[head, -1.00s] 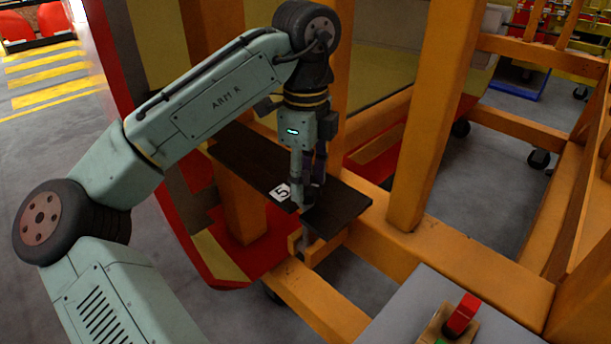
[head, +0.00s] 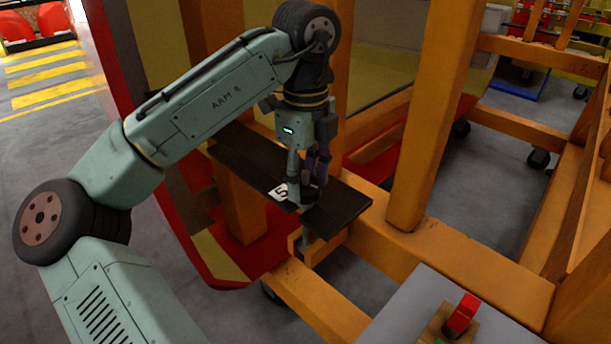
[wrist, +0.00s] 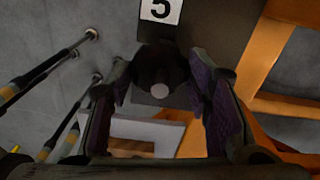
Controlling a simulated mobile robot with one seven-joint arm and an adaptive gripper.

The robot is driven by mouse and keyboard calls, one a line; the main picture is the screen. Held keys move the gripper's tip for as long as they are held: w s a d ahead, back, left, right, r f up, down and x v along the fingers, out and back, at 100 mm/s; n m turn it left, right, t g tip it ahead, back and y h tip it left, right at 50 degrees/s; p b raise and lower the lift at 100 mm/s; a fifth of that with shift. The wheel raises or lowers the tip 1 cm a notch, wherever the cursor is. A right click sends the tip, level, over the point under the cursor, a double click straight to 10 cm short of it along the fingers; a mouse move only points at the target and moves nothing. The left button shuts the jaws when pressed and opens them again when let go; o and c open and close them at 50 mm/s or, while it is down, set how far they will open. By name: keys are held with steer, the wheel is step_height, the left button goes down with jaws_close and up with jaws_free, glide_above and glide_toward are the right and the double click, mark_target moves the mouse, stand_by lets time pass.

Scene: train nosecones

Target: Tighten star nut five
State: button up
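Star nut five (wrist: 160,82) is a dark round nut with a pale centre, just below the white label "5" (wrist: 161,10) in the wrist view. The label also shows in the head view (head: 279,192), on the dark plate (head: 245,165). My gripper (head: 308,198) points down at the near right part of the plate and largely hides the nut in the head view. In the wrist view my gripper (wrist: 162,80) has one purple-padded finger on each side of the nut, both pads apparently against its edges.
Orange beams and posts (head: 432,120) frame the dark plate, with one post rising just right of my gripper. Several dark rods (wrist: 45,72) show at left in the wrist view.

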steer(key=o, duration=0.3)
step_height(320, 180, up, 12)
stand_by(0.7)
